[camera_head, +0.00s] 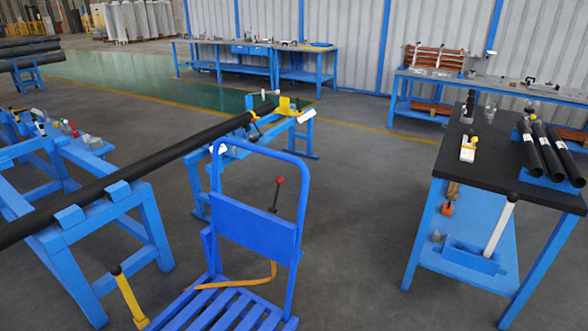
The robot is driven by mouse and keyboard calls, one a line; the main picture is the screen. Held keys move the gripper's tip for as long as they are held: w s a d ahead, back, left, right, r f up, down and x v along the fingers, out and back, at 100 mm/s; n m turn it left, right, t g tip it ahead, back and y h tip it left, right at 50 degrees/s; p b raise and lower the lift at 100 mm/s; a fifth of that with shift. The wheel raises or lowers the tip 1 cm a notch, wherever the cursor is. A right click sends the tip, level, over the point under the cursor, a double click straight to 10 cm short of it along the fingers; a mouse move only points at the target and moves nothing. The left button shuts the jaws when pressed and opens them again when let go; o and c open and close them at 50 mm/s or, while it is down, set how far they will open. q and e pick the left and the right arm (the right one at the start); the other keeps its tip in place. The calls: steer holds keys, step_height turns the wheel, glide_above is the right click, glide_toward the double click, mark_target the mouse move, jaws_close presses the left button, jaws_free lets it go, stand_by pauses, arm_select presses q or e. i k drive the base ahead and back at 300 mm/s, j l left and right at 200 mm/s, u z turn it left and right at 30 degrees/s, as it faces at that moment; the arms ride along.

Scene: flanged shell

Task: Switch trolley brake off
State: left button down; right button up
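The blue trolley (255,228) stands at the bottom centre, with an upright tube handle, a panel and a slatted deck. A yellow lever (130,298) with a black knob stands at the left edge of its deck, tilted up to the left. A thin dark lever with a red knob (281,181) shows through the handle frame, above the panel. I cannot tell which lever is the brake, or its setting. An orange strap (240,282) lies over the deck. The trolley's wheels are hidden or out of frame. Neither of my grippers is in view.
A long black pipe (160,157) rests on blue stands (100,228) left of the trolley. The floor between trolley and table is clear.

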mark_target(279, 179)
steer(key=i+l, duration=0.2)
steer(key=i, duration=0.3)
steer(key=i+l+z, duration=0.15)
steer(key=i, duration=0.35)
